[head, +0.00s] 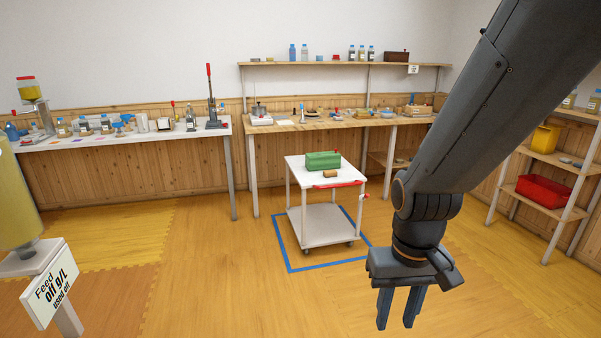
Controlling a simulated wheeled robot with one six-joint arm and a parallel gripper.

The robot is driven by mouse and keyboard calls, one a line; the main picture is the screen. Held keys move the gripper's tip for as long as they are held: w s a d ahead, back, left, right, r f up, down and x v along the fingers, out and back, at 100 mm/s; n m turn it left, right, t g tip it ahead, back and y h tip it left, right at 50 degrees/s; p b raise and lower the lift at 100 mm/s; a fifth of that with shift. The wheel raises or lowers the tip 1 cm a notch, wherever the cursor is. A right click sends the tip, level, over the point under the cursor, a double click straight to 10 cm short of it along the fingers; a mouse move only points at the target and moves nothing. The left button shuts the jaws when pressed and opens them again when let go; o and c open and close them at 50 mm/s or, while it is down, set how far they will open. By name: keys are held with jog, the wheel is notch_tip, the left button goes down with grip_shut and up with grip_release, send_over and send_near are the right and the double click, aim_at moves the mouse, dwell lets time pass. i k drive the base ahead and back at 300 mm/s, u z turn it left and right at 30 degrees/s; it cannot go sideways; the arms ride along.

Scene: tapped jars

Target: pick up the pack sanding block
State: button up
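A small brown block (330,174), which may be the sanding block, sits on top of the white trolley (305,180), in front of a green box (323,160). It is too small in the head view to make out any label. My gripper (396,322) hangs fingers down at the lower right, well in front of the trolley and to its right. Its two blue-grey fingers stand apart with only floor showing between them.
The trolley has a red handle (339,184) and stands inside a blue floor outline (330,264). Cluttered benches line the back wall. A shelf with a red bin (544,190) is at right. A feed sign (50,291) stands front left. Floor between is clear.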

aim_at(327, 174)
jog(key=z, duration=0.05)
jog(key=i, duration=1.25)
jog(key=z, duration=0.05)
